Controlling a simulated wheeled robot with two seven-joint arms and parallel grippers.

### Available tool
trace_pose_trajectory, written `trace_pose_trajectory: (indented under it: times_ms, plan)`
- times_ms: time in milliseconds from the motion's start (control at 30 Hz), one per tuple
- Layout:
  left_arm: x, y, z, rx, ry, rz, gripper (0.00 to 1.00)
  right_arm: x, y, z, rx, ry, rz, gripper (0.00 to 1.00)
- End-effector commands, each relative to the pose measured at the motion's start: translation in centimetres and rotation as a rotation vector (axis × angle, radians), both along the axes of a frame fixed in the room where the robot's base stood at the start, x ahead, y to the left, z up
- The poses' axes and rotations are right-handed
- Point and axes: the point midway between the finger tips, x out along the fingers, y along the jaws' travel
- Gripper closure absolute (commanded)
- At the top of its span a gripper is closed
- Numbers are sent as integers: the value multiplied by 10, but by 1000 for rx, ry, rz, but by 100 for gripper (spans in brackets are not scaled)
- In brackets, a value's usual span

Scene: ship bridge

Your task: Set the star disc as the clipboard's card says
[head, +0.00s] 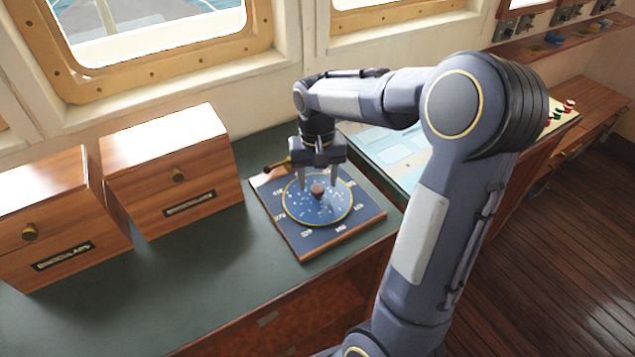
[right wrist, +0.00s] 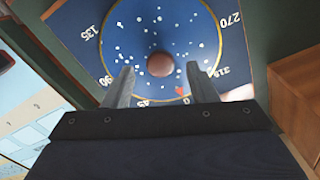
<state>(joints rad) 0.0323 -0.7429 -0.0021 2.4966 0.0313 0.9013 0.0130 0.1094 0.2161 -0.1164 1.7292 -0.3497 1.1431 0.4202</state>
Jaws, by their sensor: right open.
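The star disc (head: 304,205) is a round blue plate with white dots and a gold rim on a square blue board (head: 341,226) with a wooden edge. A brown knob (head: 317,190) stands at its centre. In the right wrist view the knob (right wrist: 160,64) lies just beyond the fingertips. The clipboard and its card are not seen. My left gripper is not in view.
Two wooden boxes stand left of the board, one labelled binoculars (head: 62,256), the other (head: 190,203) with an unreadable label. A pale chart (head: 385,150) lies to the right. Green counter is free in front.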

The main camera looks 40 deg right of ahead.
Motion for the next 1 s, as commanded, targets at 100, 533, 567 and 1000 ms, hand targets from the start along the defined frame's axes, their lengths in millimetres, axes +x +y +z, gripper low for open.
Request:
trace_pose_trajectory:
  times_ms: [100, 533, 567, 1000]
  plan:
    - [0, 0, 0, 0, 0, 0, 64, 0, 0, -14, 0, 2, 0, 48]
    - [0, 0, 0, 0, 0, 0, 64, 0, 0, -21, 0, -1, 1, 54]
    - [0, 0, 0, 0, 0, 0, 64, 0, 0, -21, 0, -1, 1, 58]
    - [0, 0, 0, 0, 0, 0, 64, 0, 0, -21, 0, -1, 1, 100]
